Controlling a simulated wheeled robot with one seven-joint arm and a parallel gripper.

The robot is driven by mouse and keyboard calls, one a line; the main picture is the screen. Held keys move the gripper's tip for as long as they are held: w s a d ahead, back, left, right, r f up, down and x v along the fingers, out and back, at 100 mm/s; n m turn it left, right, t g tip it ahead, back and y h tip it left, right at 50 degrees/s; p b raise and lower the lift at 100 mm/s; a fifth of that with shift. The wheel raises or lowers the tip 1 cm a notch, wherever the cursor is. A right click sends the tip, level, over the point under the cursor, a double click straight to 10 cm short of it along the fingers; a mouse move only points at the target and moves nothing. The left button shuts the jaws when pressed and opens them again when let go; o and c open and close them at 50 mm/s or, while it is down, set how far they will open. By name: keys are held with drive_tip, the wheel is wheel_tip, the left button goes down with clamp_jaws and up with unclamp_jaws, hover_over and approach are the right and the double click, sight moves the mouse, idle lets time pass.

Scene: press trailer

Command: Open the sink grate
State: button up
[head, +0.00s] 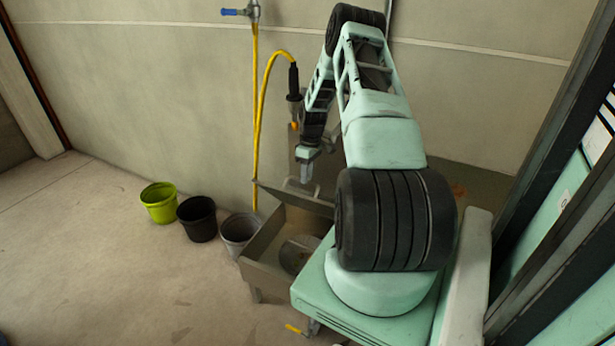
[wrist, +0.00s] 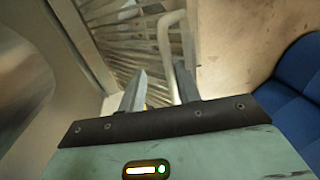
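The metal sink (head: 262,262) stands low against the wall, left of my base. Its grate (head: 296,200) appears tilted up at the back of the sink, with the basin partly uncovered in front of it. My gripper (head: 305,168) is just above the grate, pointing down. In the wrist view the slatted grate (wrist: 118,32) lies beyond my fingers, and a pale bar handle (wrist: 165,45) runs down toward the gap between them. My gripper (wrist: 160,82) has its two fingers apart, with a gap visible beside the bar. Whether a finger touches the bar is unclear.
A grey bucket (head: 238,232), a black bucket (head: 198,218) and a green bucket (head: 159,202) stand left of the sink. A yellow hose (head: 257,110) hangs on the wall behind. A blue object (wrist: 292,105) is at the right in the wrist view. The left floor is clear.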

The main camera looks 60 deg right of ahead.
drive_tip(key=d+r, duration=0.3)
drive_tip(key=r, duration=1.3)
drive_tip(key=shift+d, duration=0.15)
